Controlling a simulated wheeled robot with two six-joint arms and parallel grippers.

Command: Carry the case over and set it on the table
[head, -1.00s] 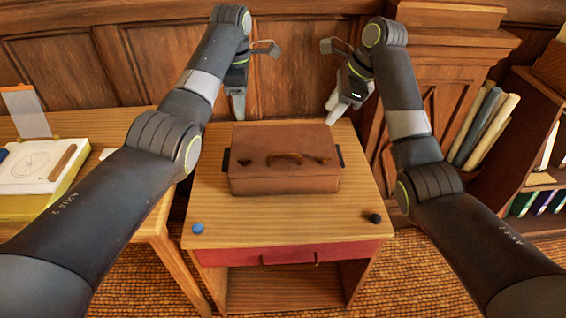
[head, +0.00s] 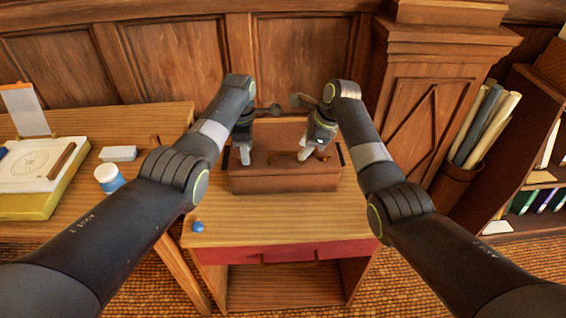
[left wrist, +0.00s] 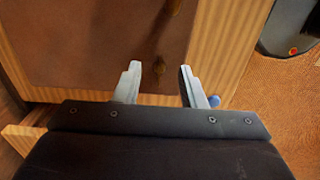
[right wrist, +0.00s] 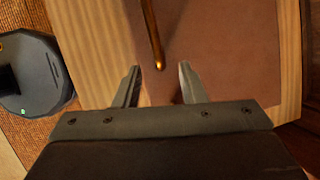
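The case (head: 285,182) is a brown box with a bronze handle (head: 285,155) on its lid. It lies flat on a small wooden stand (head: 275,228) with a red drawer front. My left gripper (head: 245,155) is over the left part of the lid; in the left wrist view its fingers (left wrist: 160,82) are apart, with a dark latch of the case (left wrist: 90,40) between and beyond them. My right gripper (head: 309,150) is over the right part; its fingers (right wrist: 160,82) are apart, with the handle's end (right wrist: 153,40) in front of them. Contact cannot be told.
A wooden table (head: 150,119) at the left holds a drawing pad (head: 32,165), a white block (head: 118,153) and a blue-white jar (head: 108,178). Rolled papers (head: 480,125) and a bookshelf (head: 530,195) stand right.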

